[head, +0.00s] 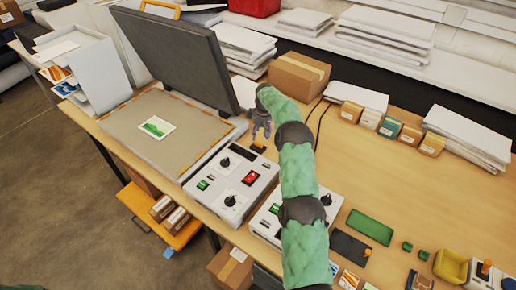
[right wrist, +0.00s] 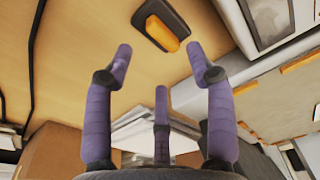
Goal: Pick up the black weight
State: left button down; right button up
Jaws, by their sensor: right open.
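A small black weight (head: 259,147) with an orange-yellow handle lies on the wooden table, behind the grey control boxes. In the right wrist view the black weight (right wrist: 148,17) shows at the top, just beyond the fingertips, with its handle facing the camera. My right gripper (head: 261,134) is above the weight, its purple fingers pointing down. In the right wrist view the right gripper's fingers (right wrist: 160,60) are spread open with nothing between them. Whether any finger touches the weight I cannot tell. My left gripper is not in view.
A press with a raised dark lid (head: 180,50) stands left of the gripper. Grey control boxes (head: 232,185) with knobs stand in front. A cardboard box (head: 298,76) and paper stacks (head: 385,35) are behind. The table right of my arm has clear room (head: 375,175).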

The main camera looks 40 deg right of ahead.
aim_at(258, 146)
jog(key=f, duration=0.5)
jog(key=shift+w+a+f, duration=0.1)
jog(key=shift+w+f, duration=0.15)
jog(key=shift+f, duration=0.05)
grip_shut()
jog(key=shift+r, duration=0.1)
